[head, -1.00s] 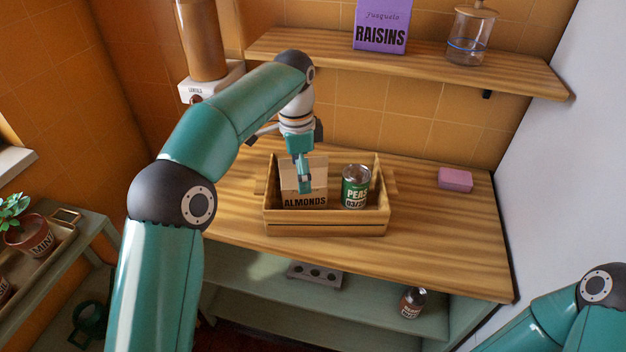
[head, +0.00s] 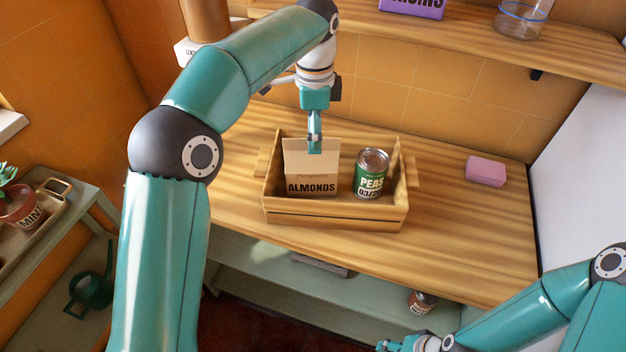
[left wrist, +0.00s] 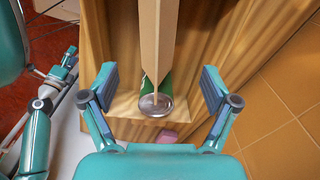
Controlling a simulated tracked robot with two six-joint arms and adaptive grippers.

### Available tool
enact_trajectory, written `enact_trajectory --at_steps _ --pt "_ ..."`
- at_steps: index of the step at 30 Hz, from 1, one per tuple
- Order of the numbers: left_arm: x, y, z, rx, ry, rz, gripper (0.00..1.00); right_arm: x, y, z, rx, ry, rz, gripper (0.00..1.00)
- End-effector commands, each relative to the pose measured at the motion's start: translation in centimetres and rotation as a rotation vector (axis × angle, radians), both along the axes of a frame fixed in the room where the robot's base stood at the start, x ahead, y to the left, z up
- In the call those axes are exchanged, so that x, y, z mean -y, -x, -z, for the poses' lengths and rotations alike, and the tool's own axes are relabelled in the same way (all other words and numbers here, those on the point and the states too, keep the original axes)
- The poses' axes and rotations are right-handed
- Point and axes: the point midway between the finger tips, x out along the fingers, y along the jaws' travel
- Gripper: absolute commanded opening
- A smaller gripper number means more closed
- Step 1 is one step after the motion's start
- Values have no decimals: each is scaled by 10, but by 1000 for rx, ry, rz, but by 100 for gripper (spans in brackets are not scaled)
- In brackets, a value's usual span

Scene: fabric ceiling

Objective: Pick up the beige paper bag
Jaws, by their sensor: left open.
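The beige paper bag (head: 312,165), labelled ALMONDS, stands upright in the left part of a wooden crate (head: 335,218). My left gripper (head: 314,150) points down at the bag's top edge in the head view. In the left wrist view the gripper (left wrist: 158,85) is open, its fingers spread on either side of the bag's narrow top (left wrist: 158,40). Gaps show between both fingers and the bag. My right gripper (head: 398,344) is low at the bottom edge of the head view, too small to tell its opening.
A green PEAS can (head: 371,172) stands right of the bag in the crate. A pink block (head: 486,171) lies on the wooden counter (head: 470,235). A shelf (head: 470,35) overhangs the back. A dark jar (head: 422,302) stands on the lower shelf. The counter's right side is mostly clear.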

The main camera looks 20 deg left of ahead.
Motion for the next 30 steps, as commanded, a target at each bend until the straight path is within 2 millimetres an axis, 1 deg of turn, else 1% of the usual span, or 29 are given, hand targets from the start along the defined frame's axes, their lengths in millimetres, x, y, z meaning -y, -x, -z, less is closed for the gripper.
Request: enact_trajectory --at_steps 1,3,11,18,21,24,29,30 --pt "0 0 9 -2 0 0 88 0 0 2 1 0 0 64" --pt "0 0 17 -1 -1 0 88 0 0 3 1 0 0 64" --pt "-1 1 32 0 0 0 88 0 0 3 1 0 0 64" --pt "-4 4 64 -2 0 1 88 0 0 0 1 0 0 64" --pt "-4 4 74 -1 1 0 88 0 0 -1 1 0 0 64" --pt "-4 4 78 0 1 0 88 0 0 -1 1 0 0 64" --pt "-4 4 78 1 1 0 88 0 0 0 1 0 0 64" --pt "-4 4 78 1 1 0 86 0 0 0 1 0 0 64"
